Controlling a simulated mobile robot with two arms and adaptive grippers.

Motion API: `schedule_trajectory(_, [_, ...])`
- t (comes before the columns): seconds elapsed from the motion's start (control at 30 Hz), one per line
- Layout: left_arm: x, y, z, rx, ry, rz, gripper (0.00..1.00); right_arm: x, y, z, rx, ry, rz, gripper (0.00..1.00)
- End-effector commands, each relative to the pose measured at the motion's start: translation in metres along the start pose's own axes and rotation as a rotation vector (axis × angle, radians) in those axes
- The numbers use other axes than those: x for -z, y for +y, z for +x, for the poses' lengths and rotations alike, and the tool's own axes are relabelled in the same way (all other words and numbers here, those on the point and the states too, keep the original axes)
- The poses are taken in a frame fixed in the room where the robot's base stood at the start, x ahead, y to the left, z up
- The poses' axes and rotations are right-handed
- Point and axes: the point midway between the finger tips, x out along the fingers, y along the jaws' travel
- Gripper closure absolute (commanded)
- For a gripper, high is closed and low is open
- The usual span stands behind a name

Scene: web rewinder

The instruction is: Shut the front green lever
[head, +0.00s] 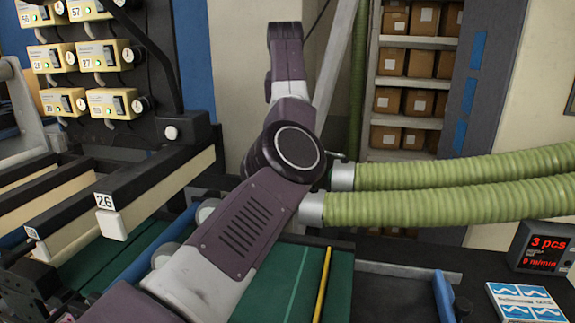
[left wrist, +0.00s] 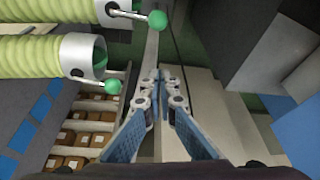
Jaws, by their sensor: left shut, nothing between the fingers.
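Two green hoses end in grey metal collars, each with a small lever tipped by a green ball. In the left wrist view the upper lever (left wrist: 157,19), on the collar at the top edge, seems to be the front one. The other lever (left wrist: 112,87) sits lower left, on the second collar (left wrist: 80,56). Both levers point right, out past the collars' ends. My left gripper (left wrist: 160,74) is shut and empty, apart from both levers and below the upper ball in that view. In the head view my left arm hides the front lever and the gripper. My right gripper is not in view.
In the head view the front hose (head: 430,208) and rear hose (head: 450,170) run off right. A rail marked 26 (head: 140,195) and rollers lie left. A display (head: 541,247) stands right. Shelves with boxes (head: 410,95) stand behind. A yellow strip (head: 322,285) crosses the green surface.

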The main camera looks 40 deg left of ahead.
Motion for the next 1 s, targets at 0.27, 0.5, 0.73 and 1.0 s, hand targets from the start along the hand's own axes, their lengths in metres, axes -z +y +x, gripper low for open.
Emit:
schedule_trajectory(0.27, [0.000,0.000,0.058,0.000,-0.004,0.000,1.00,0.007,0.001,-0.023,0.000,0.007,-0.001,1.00])
schedule_trajectory(0.5, [-0.011,0.001,0.074,0.000,0.002,-0.002,1.00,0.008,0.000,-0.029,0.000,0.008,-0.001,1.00])
schedule_trajectory(0.73, [-0.027,0.001,0.071,0.000,0.001,-0.001,1.00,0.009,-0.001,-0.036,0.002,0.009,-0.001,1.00])
schedule_trajectory(1.0, [-0.039,0.000,0.070,0.000,0.000,0.001,1.00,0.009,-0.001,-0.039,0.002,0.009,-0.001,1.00])
